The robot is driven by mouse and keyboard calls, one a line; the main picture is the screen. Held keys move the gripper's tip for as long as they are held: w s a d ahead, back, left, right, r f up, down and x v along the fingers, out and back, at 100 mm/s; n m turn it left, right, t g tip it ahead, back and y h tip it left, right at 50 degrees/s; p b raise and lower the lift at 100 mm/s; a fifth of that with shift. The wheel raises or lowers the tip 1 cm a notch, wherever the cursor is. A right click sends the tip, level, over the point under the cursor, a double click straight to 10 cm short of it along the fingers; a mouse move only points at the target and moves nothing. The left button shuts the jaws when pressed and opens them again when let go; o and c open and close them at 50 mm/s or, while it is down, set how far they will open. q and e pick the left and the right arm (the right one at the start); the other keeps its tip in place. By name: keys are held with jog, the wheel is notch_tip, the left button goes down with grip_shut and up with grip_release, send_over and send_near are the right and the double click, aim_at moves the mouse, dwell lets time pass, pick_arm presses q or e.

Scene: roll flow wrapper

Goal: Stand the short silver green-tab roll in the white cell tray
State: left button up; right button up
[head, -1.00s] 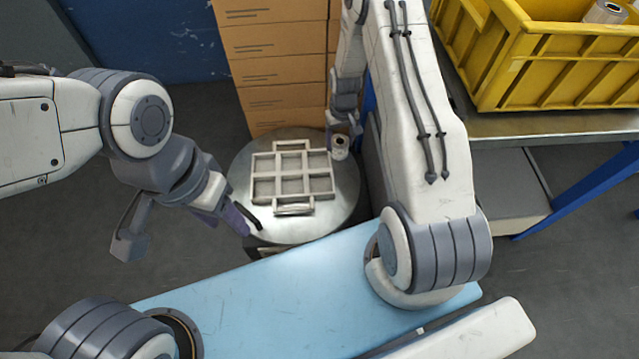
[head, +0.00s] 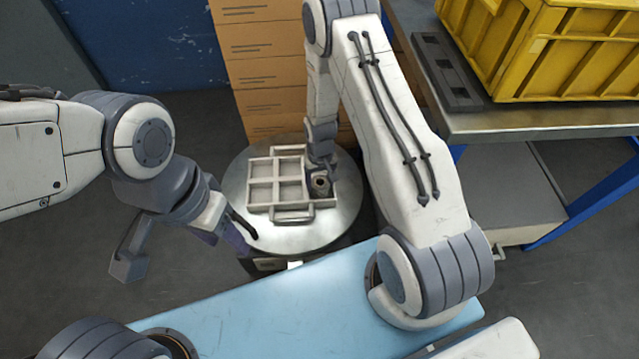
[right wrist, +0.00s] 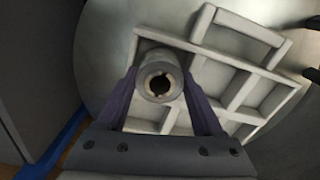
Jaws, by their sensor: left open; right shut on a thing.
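A short silver-grey roll (head: 320,185) with a dark hollow core is held upright in my right gripper (head: 321,174). The roll also shows in the right wrist view (right wrist: 152,66), between the two purple fingers. No green tab can be made out. The white cell tray (head: 248,186) lies on a round metal table. The roll is over the tray's right side, at the front right cell; whether it touches the cell floor cannot be told. My left gripper (head: 187,247) is open and empty, left of the round table.
The round metal table (head: 345,205) has bare room around the tray. Stacked cardboard boxes (head: 262,72) stand behind it. A yellow crate (head: 570,60) and a dark slotted rack (head: 446,72) are on a bench at the right.

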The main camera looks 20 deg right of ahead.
jog(key=shift+f, duration=0.45)
jog(key=o, duration=1.5)
jog(key=shift+f+b, duration=0.15)
jog(key=shift+b, duration=0.15)
notch_tip(320, 180, up, 13)
jog(key=p, duration=0.7)
jog(key=s+a+r+n, duration=0.2)
jog(key=s+a+r, duration=0.1)
jog(key=a+r, duration=0.65)
jog(key=s+a+r+n, duration=0.2)
jog(key=s+r+n, duration=0.1)
jog(key=s+r, duration=0.5)
jog(key=s+a+r+n+y, duration=0.1)
jog(key=s+a+r+n, duration=0.1)
jog(key=s+r, duration=0.7)
jog(key=s+n, duration=0.1)
jog(key=s, duration=0.3)
jog(key=shift+a, duration=0.4)
